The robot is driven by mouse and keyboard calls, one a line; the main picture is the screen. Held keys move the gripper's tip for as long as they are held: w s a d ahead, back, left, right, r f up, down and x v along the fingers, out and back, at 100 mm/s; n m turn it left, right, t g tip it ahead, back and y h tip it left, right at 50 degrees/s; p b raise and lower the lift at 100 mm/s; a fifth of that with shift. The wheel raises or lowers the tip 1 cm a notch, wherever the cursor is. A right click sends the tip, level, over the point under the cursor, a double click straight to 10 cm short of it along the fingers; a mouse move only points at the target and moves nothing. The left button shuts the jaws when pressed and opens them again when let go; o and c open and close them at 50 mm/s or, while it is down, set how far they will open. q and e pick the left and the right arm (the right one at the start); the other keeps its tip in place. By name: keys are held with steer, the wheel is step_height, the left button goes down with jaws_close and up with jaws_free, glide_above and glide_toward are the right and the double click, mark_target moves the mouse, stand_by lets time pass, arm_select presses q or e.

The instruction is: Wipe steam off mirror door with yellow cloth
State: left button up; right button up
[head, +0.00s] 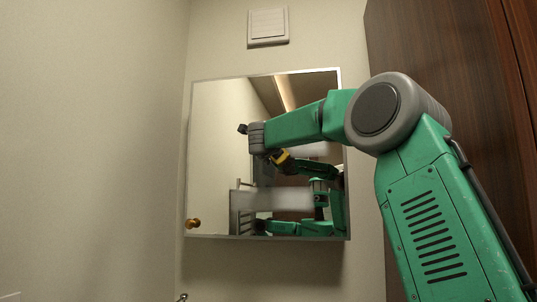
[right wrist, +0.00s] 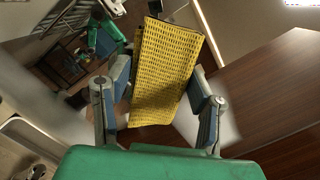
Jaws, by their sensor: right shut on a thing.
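The mirror door (head: 215,110) hangs on the wall, with a round brass-coloured knob (head: 193,223) at its lower left. A pale hazy band (head: 275,201) crosses its lower part, and another pale patch (head: 312,150) shows just below my right forearm. My right arm reaches across the mirror from the right. My right gripper (right wrist: 160,74) is shut on the yellow cloth (right wrist: 165,85), which spreads between and beyond its fingers. In the head view the cloth shows only as a small yellow spot, apparently reflected; contact with the glass cannot be told. My left gripper is out of view.
A dark wood panel (head: 410,45) stands close to the right of my arm. A square white wall fitting (head: 268,26) is above the mirror. Bare wall (head: 90,130) fills the left side, with free room in front of it.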

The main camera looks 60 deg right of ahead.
mark_target(329, 148)
steer(key=s, duration=0.1)
steer(key=s+d+b, duration=0.1)
steer(key=s, duration=0.1)
steer(key=shift+f+b, duration=0.1)
steer(key=shift+b, duration=0.2)
steer(key=shift+s+d, duration=0.15)
steer(key=shift+s, duration=0.45)
steer(key=shift+s+d+f+b, duration=0.1)
steer(key=shift+s+d+b, duration=0.15)
steer(key=shift+s+d, duration=0.9)
steer(key=shift+s+d+b, duration=0.25)
steer(key=shift+s+d, duration=0.05)
steer(key=shift+s, duration=1.65)
steer(key=shift+s+d+f+b, duration=0.1)
steer(key=shift+s+d+b, duration=0.15)
steer(key=shift+s+d, duration=0.9)
steer(key=shift+s, duration=1.55)
steer(key=shift+s+d+b, duration=0.25)
steer(key=shift+s+b, duration=0.05)
steer(key=shift+s, duration=0.3)
steer(key=shift+a, duration=0.15)
